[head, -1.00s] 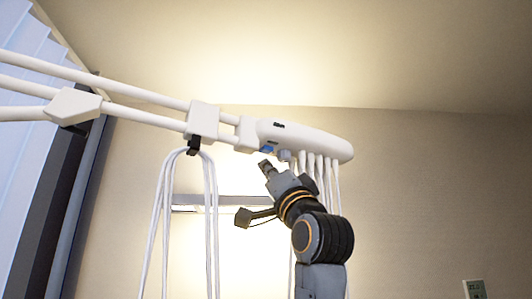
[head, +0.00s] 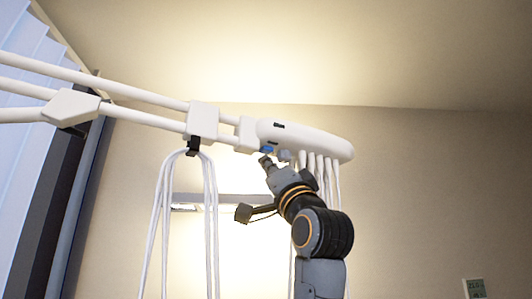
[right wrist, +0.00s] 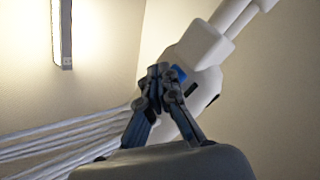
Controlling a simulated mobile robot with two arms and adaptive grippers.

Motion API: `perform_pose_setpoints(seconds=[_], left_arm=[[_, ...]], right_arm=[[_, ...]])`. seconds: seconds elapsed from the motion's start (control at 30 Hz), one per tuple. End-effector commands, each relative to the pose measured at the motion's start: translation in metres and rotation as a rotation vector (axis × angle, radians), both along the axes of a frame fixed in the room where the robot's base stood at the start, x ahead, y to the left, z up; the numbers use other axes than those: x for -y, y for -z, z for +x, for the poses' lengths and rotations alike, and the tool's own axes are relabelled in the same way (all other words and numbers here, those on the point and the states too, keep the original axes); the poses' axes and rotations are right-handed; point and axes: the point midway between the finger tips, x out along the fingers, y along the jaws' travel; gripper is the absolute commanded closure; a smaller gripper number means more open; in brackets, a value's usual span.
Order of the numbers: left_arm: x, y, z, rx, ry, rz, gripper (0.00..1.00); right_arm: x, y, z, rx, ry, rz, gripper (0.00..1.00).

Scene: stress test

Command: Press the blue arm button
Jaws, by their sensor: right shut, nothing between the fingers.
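The blue button (head: 267,149) is on the underside of the white arm's end housing (head: 310,142), near its left part. In the right wrist view the blue button (right wrist: 179,74) shows just behind my fingertips, partly hidden by them. My right gripper (head: 265,160) is shut and empty, with its tips pointing up just below the button. In the right wrist view the shut fingertips (right wrist: 161,72) overlap the button; I cannot tell whether they touch it. My left gripper is not in view.
White cables (head: 318,166) hang from the housing close to my right gripper. More cables (head: 210,205) loop down from a black clip on the white rods. A wall lamp (right wrist: 62,35) is on the wall behind. Free room lies to the right.

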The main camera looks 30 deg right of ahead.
Motion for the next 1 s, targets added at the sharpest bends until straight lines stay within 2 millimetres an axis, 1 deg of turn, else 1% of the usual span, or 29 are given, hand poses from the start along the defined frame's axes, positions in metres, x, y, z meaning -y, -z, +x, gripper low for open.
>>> perform_pose_setpoints(seconds=[0.7, 0.87, 1.0], left_arm=[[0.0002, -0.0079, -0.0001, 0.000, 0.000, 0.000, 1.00], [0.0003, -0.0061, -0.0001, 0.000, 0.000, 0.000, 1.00], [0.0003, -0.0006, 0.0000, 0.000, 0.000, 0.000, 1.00]], right_arm=[[0.0000, -0.0096, -0.0002, 0.000, 0.000, 0.000, 1.00], [0.0000, -0.0077, -0.0003, 0.001, 0.001, 0.000, 1.00], [0.0000, -0.0016, -0.0003, 0.001, 0.001, 0.000, 1.00]])
